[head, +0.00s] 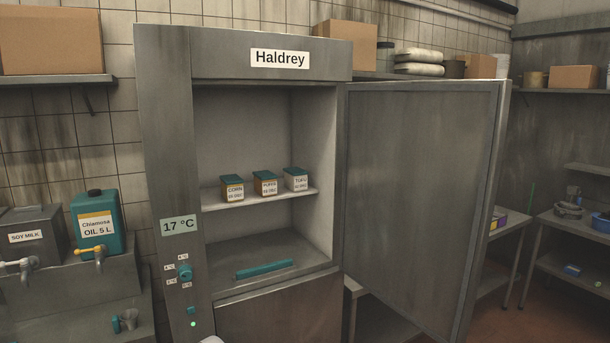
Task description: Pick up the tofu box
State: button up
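The tofu box (296,179) is a small container with a teal lid and a white label reading TOFU. It stands upright at the right end of a row of three on the shelf (265,202) inside the open Haldrey cabinet (265,130). A box labelled CORN (233,189) stands at the left, and a box with a label that seems to read PUREE (265,184) stands in the middle. My gripper is not in the head view; only a small pale shape shows at the bottom edge, and I cannot tell what it is.
The cabinet door (422,190) stands wide open to the right. A teal bar (264,268) lies on the cabinet's lower floor. An oil canister (96,222) and soy milk dispenser (32,237) stand at the left. Metal tables (545,224) stand at the right.

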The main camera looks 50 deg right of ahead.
aim_at(295, 178)
jog(key=u, duration=0.1)
jog(key=k, duration=0.4)
jog(key=z, duration=1.3)
jog(key=i, duration=0.75)
jog(key=z, duration=0.55)
jog(key=i, duration=0.95)
jog(key=u, duration=0.45)
